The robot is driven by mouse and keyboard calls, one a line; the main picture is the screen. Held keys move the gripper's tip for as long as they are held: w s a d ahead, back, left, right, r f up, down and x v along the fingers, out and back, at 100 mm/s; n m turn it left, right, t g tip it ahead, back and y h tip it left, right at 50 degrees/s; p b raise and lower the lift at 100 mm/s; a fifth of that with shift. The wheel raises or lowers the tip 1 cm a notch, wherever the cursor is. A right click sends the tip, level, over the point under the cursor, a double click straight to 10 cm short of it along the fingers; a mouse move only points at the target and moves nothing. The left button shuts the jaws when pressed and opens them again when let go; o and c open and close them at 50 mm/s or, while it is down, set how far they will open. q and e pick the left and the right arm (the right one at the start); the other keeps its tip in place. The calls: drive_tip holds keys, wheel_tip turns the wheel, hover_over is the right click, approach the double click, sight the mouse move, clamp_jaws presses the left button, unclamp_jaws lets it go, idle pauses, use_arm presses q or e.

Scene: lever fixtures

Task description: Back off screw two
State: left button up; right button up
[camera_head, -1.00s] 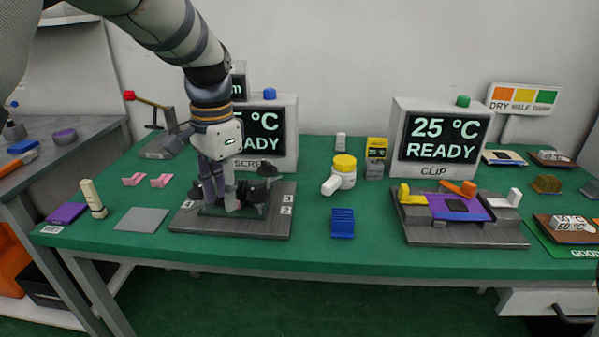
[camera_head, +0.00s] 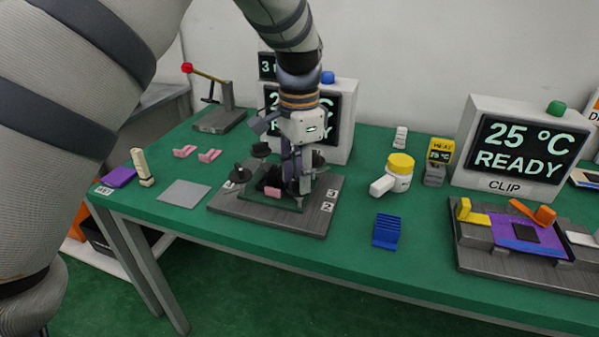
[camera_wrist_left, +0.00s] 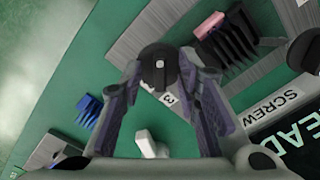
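The dark screw fixture plate (camera_head: 290,221) lies on the green bench, with a black finned block and a pink piece (camera_head: 271,191) on it. Black round knobs (camera_head: 261,150) stand around the block. Labels 3 (camera_head: 331,193) and 2 (camera_head: 327,207) are at its right edge. My left gripper (camera_head: 303,186) points down over the fixture's front right part. In the left wrist view, a black knob (camera_wrist_left: 158,66) lies between its spread fingers; contact cannot be made out. Label 3 (camera_wrist_left: 168,99) shows beside that knob, while label 2 is not readable there. My right gripper is out of view.
The screw display (camera_head: 340,120) stands behind the fixture. A yellow-lidded jar (camera_head: 400,172) and a blue rack (camera_head: 385,230) are to its right, before the clip fixture (camera_head: 510,262). A grey pad (camera_head: 185,193) lies to the left. A red-tipped lever (camera_head: 205,74) stands behind left.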

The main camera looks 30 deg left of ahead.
use_arm(q)
clamp_jaws()
